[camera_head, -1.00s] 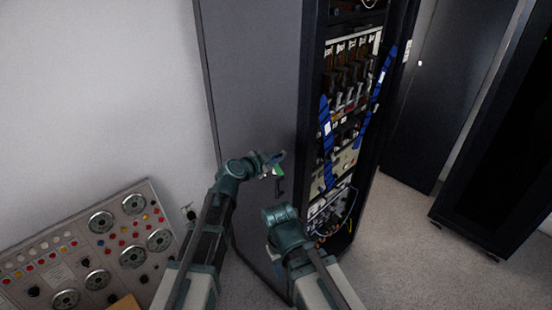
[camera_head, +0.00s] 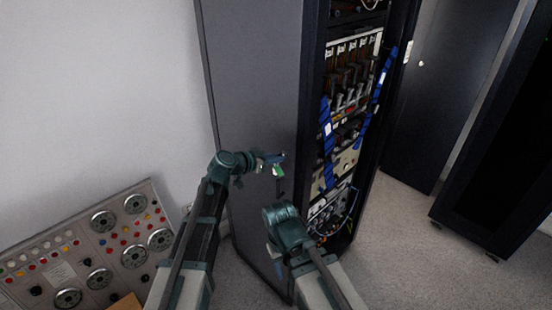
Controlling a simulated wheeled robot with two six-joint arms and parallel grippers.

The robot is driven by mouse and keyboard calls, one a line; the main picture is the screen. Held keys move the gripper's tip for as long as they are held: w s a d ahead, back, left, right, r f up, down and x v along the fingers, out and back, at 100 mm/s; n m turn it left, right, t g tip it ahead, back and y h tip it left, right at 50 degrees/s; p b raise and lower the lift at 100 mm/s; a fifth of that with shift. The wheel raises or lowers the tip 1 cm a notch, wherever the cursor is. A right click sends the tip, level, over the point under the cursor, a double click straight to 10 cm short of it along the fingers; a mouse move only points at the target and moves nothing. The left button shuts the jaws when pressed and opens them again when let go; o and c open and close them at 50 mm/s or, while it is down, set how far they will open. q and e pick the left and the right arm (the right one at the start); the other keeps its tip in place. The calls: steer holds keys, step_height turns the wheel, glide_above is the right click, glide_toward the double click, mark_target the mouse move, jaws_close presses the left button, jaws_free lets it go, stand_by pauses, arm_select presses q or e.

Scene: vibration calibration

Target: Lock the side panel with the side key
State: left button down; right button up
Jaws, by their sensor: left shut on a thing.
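The side panel (camera_head: 255,80) is the tall dark grey left face of the rack cabinet. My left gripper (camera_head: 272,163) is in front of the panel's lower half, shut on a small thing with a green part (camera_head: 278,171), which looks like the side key. A small dark shape, perhaps the lock or handle, shows just below it on the panel. I cannot tell whether the key touches the panel. My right gripper (camera_head: 274,255) points down low in front of the panel, mostly hidden by its own wrist; its fingers are unclear.
The rack's open front (camera_head: 345,110) shows equipment, blue straps and loose cables to the right of the panel. A control console (camera_head: 100,245) with dials and buttons stands at lower left. Another dark cabinet (camera_head: 490,150) stands at right. Carpet floor between them is clear.

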arm_select(q)
steer(key=c, duration=0.9)
jaws_free()
steer(key=shift+c, duration=0.2)
steer(key=shift+a, duration=0.1)
steer(key=p+v, duration=0.5)
steer(key=v, duration=0.8)
steer(key=shift+s+a, duration=0.2)
steer(key=shift+s, duration=0.05)
